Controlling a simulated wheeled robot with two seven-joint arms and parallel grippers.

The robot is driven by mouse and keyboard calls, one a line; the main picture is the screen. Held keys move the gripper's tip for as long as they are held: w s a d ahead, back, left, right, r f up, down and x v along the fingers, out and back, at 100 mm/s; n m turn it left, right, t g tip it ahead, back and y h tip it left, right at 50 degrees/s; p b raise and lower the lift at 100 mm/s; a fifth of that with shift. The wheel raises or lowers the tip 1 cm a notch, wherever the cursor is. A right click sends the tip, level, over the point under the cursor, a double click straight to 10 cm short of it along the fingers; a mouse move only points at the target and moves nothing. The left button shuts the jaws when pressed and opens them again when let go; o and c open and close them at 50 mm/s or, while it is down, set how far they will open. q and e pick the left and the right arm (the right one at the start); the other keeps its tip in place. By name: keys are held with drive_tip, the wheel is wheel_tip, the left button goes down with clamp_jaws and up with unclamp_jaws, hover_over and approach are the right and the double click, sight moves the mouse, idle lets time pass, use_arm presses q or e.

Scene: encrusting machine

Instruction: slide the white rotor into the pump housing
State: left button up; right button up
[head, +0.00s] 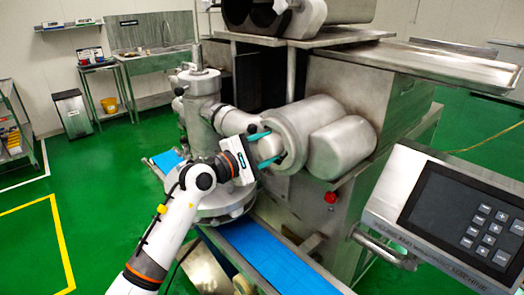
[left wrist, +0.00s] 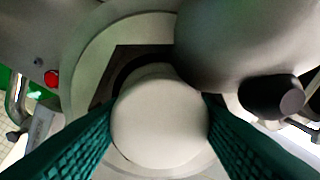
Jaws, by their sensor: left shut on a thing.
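The white rotor (head: 268,147) is held between the teal fingers of my left gripper (head: 272,149), at the front of the pump housing (head: 301,118). In the left wrist view the rotor (left wrist: 160,132) shows as a pale rounded end with a finger on each side. Behind it is the dark angular opening of the housing, whose pale rim (left wrist: 88,55) surrounds it. The rotor lines up roughly with this opening; its far end is hidden, so I cannot tell how deep it sits. My right gripper is not in view.
A second metal cylinder (head: 342,149) sits right beside the housing. A blue conveyor belt (head: 268,252) runs below my left arm. A control panel (head: 455,215) stands at the right, and a red button (head: 330,197) is under the cylinders. Green floor is open at left.

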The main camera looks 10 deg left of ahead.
use_arm(q)
drive_tip(key=shift+r, duration=0.1)
drive_tip(key=o, duration=1.3)
drive_tip(key=shift+o, duration=1)
drive_tip(key=shift+s, duration=0.1)
drive_tip(key=shift+v, duration=3.75)
